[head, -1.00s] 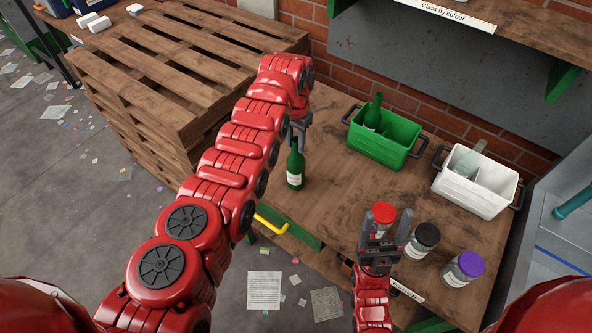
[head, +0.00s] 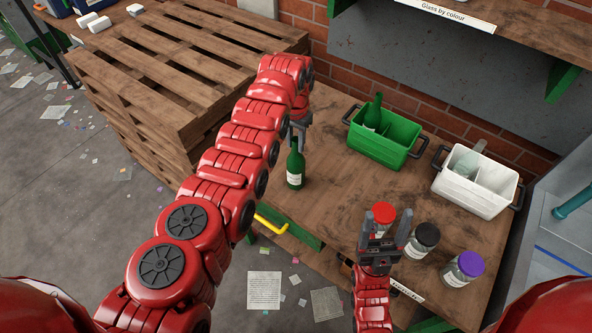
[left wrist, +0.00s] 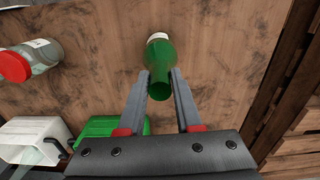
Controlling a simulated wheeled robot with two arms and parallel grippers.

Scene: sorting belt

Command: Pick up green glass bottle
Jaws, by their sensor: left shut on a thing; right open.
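A green glass bottle (head: 295,168) with a pale label stands upright on the wooden table, near its left front edge. My left gripper (head: 298,138) reaches it from behind at its upper part. In the left wrist view the bottle (left wrist: 160,66) sits between the two fingertips (left wrist: 161,76), which are shut on it. The gripper hides a little of the bottle's neck in the head view. My right gripper (head: 385,228) is open and empty, in front of the red-lidded jar.
Jars with red (head: 383,212), black (head: 427,236) and purple (head: 470,265) lids stand at the front right. A green crate (head: 378,152) holding another green bottle (head: 373,113) and a white crate (head: 467,204) stand behind. Wooden pallets (head: 150,95) are stacked left. Mid-table is clear.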

